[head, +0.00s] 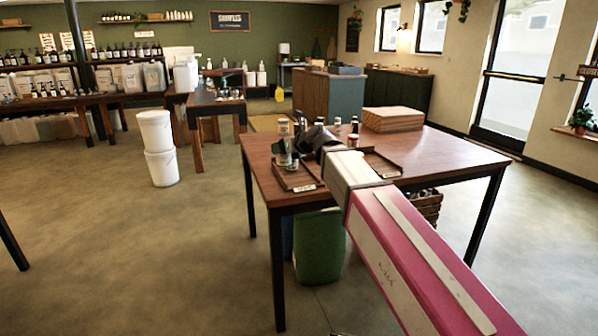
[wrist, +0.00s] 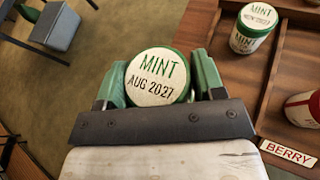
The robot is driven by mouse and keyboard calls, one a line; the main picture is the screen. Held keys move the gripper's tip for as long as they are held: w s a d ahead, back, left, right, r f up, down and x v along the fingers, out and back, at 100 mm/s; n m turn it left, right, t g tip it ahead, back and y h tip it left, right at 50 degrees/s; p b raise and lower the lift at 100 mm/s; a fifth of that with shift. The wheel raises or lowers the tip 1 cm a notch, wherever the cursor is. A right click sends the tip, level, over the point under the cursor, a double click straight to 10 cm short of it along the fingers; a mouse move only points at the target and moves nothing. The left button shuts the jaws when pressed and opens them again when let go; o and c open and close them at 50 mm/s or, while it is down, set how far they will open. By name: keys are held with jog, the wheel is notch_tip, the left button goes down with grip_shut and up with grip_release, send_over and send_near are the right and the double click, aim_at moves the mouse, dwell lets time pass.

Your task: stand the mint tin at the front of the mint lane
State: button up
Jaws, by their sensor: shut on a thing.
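My gripper (wrist: 160,84) is shut on a mint tin (wrist: 157,76), with one green finger on each side. The tin's round white lid has a green rim and reads MINT AUG 2027, facing the wrist camera. Its base is hidden. Another mint tin (wrist: 254,28), marked MINT and a 2027 date, stands in a wooden tray lane at the upper right, apart from the held tin. In the head view my gripper (head: 291,160) is by the left wooden tray (head: 294,181), with the dark wrist over it; details there are small.
A red tin (wrist: 303,108) is cut off at the right edge, near a BERRY label (wrist: 288,152) on the tray. A second tray (head: 381,165) and a wooden block (head: 393,119) are on the table (head: 445,156). Small bottles (head: 354,124) stand behind.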

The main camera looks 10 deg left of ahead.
jog(key=shift+w+d+f, duration=0.55)
jog(key=shift+w+f, duration=0.95)
jog(key=shift+f, duration=0.15)
jog(key=shift+w+d+f, duration=0.5)
jog(key=shift+w+f, duration=1.05)
jog(key=shift+f, duration=0.05)
jog(key=shift+w+d+f, duration=0.55)
jog(key=shift+w+f, duration=0.95)
jog(key=shift+f, duration=0.15)
jog(key=shift+f, duration=0.15)
jog(key=o, duration=1)
